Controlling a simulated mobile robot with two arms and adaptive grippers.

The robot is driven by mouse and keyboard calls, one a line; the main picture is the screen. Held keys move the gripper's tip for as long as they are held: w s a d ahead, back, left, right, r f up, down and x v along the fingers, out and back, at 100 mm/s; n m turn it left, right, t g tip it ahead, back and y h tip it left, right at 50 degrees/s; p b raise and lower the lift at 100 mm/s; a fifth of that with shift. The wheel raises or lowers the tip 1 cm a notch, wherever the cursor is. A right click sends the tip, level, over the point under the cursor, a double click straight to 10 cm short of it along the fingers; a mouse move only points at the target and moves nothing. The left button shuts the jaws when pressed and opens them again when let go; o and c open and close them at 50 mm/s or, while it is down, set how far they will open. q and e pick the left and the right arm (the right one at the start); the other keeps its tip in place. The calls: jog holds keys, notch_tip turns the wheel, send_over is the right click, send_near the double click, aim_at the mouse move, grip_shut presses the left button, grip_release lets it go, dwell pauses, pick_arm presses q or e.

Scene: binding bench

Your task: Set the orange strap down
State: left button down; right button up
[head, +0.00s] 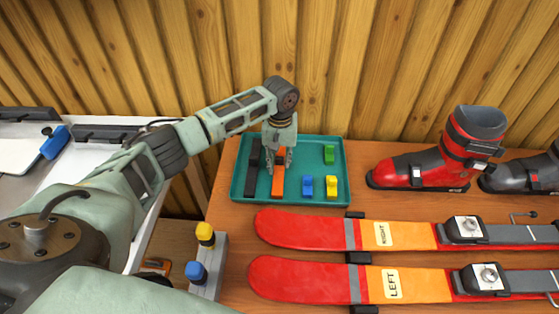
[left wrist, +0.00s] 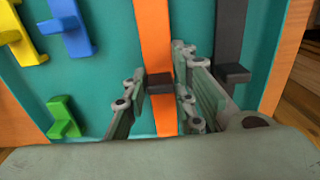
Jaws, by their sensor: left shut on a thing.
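The orange strap (head: 278,184) is in the teal tray (head: 342,160), between a black strap (head: 252,172) and small coloured pieces. My left gripper (head: 277,163) points down into the tray and is shut on the orange strap. In the left wrist view the orange strap (left wrist: 153,35) runs between the fingers (left wrist: 155,88), with a dark block on it. The black strap (left wrist: 230,40) is beside the right finger, apart from the orange one. I cannot tell whether the orange strap touches the tray floor. My right gripper is not in view.
The tray also holds a green piece (head: 329,154), a blue piece (head: 308,187) and a yellow piece (head: 331,186). Two red and orange skis (head: 300,229) lie in front. A red boot (head: 410,170) stands at the right. A wooden wall rises behind.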

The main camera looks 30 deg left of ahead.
aim_at(280, 158)
pick_arm(q)
jog(key=shift+f, duration=0.15)
jog(key=c, duration=1.5)
grip_release()
jog(key=shift+o, duration=0.2)
notch_tip(280, 158, up, 12)
jog(key=shift+r, duration=0.2)
jog(key=shift+d, duration=0.1)
